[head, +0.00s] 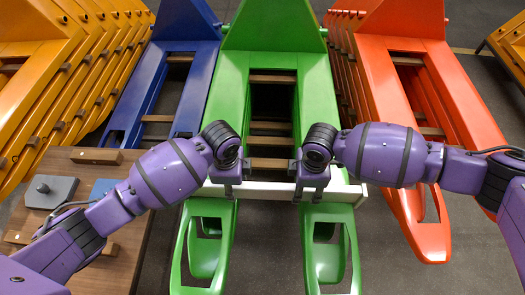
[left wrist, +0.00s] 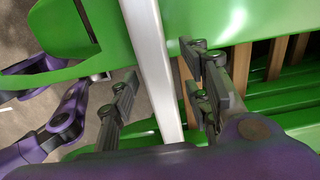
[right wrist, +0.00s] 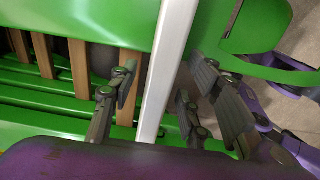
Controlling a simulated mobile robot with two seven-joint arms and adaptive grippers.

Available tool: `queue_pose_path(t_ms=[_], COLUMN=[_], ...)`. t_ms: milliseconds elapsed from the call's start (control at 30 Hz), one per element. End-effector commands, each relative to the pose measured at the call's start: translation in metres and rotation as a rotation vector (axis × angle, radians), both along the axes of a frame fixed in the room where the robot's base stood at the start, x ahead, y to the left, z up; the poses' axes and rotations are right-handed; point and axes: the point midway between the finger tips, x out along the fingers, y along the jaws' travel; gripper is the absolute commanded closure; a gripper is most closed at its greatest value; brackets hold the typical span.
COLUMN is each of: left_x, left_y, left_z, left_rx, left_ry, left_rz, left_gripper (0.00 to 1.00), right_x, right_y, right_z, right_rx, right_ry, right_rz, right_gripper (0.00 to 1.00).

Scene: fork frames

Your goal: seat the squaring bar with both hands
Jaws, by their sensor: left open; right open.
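The squaring bar (head: 265,190) is a long pale white bar lying across the green fork frame (head: 265,105), over its two arms. My left gripper (head: 226,186) is above the bar's left part. In the left wrist view the bar (left wrist: 150,60) runs between its open fingers (left wrist: 162,92), with gaps on both sides. My right gripper (head: 311,186) is above the bar's right part. In the right wrist view the bar (right wrist: 168,70) passes between its open fingers (right wrist: 162,88), also with gaps. Whether the bar rests fully on the frame cannot be told.
A blue fork frame (head: 185,75) stands left of the green one and an orange-red one (head: 420,75) right. Yellow frames (head: 75,60) stand far left. A wooden table (head: 125,235) with a grey block (head: 50,192) is at lower left. Open floor (head: 265,250) shows between the green forks.

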Motion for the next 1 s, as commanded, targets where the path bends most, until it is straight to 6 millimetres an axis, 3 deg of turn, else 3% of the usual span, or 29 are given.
queue_pose_path(t_ms=[200, 500, 833, 1000], left_x=[0.002, 0.002, 0.002, 0.002], left_y=[-0.001, -0.001, -0.001, -0.001], left_z=[-0.015, -0.016, -0.015, -0.015], left_rx=[-0.001, -0.001, -0.001, -0.001], left_ry=[-0.003, -0.004, -0.005, -0.005], left_rz=[0.0, -0.001, -0.001, -0.001], left_gripper=[0.56, 0.58, 1.0, 1.0], right_x=[0.001, 0.0, 0.0, 0.001], right_y=[0.0, 0.0, 0.0, 0.0], right_z=[-0.016, -0.017, -0.017, -0.017], right_rx=[0.0, 0.0, 0.0, 0.0], right_ry=[-0.002, -0.002, -0.002, -0.002], right_rz=[0.0, 0.001, 0.0, 0.0], right_gripper=[0.56, 0.58, 1.0, 1.0])
